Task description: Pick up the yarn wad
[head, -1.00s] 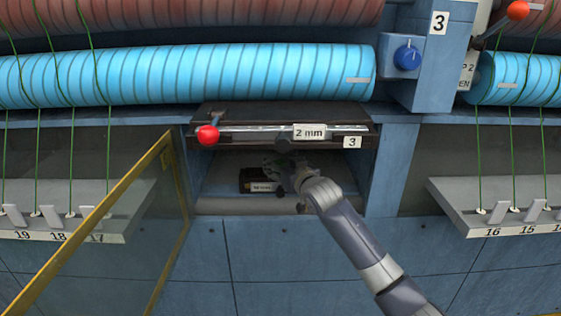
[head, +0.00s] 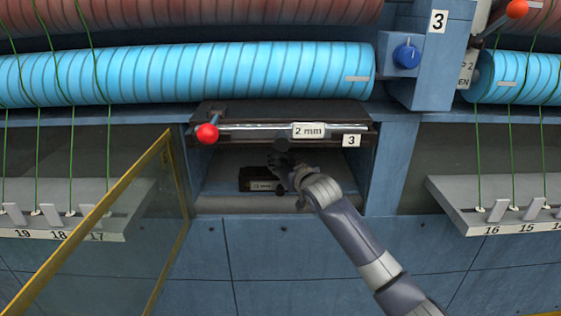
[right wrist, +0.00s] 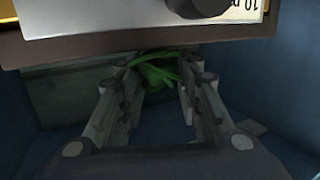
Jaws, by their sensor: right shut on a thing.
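The yarn wad (right wrist: 158,74) is a green tangle of strands. In the right wrist view it sits between the fingertips of my right gripper (right wrist: 157,82), which is shut on it. In the head view my right gripper (head: 283,163) reaches into the recess under the 2 mm bar, and the wad cannot be made out there. My left gripper is not in view.
A dark box with a label (head: 256,185) lies in the recess. The bar labelled 2 mm (head: 260,129) and its red knob (head: 207,133) are just above my gripper. A yellow-framed clear door (head: 120,205) stands open at left.

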